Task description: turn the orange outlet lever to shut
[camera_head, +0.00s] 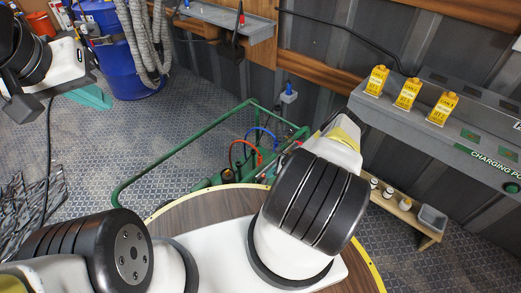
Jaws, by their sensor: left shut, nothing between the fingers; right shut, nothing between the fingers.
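A green tubular frame (180,152) stands on the floor in the middle, with a red hose (236,150) and a blue hose (262,131) on fittings at its right end. I cannot make out the orange outlet lever; small parts there are tiny and partly behind my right arm. My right gripper (322,130) is at the far end of that arm, beside the fittings, largely hidden by its own wrist. It is shut, with nothing seen in it. My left gripper (20,106) is at the upper left, shut and empty, well away from the frame.
A blue drum (118,55) with grey ribbed hoses stands at the back left. A round wooden top (190,222) lies below my arms. Floor between drum and frame is clear.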

